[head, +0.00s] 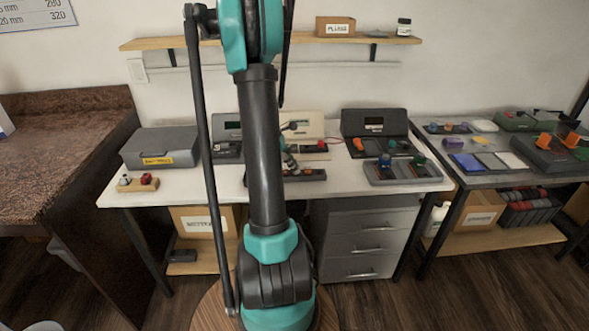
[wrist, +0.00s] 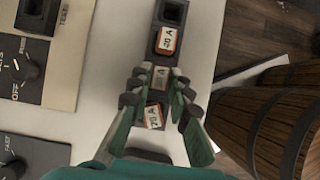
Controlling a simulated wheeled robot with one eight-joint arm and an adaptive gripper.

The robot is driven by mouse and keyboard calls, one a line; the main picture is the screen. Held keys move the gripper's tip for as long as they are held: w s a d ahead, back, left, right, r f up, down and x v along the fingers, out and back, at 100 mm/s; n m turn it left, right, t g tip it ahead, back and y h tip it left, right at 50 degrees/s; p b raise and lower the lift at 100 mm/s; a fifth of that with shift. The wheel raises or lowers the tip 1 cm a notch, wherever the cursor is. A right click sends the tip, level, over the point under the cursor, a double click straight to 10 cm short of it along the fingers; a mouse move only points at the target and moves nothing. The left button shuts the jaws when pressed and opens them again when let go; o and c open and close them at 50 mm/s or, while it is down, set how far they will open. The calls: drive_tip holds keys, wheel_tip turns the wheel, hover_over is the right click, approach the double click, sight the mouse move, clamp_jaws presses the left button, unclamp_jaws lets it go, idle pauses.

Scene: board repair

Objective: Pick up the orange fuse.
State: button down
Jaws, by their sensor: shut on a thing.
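A dark fuse block (wrist: 158,62) lies on the white bench and carries a column of fuses with white labels. The upper fuse (wrist: 167,40) and the lower fuse (wrist: 153,116) show orange edges. My gripper (wrist: 159,79) is shut on the middle fuse (wrist: 160,75), with one fingertip on each side. That fuse is shaded and looks brownish-grey, so its colour is hard to tell. It appears to be still at the block. In the head view my arm hides much of the gripper, and the dark fuse block (head: 305,175) shows beside it.
Panels with dials (wrist: 25,70) stand left of the block in the wrist view. A wooden barrel-like stool (wrist: 270,120) is at the right. In the head view, a grey case (head: 160,147) and a switch box (head: 405,172) flank the block.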

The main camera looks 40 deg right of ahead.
wheel_tip(320, 180, up, 20)
idle(0.6)
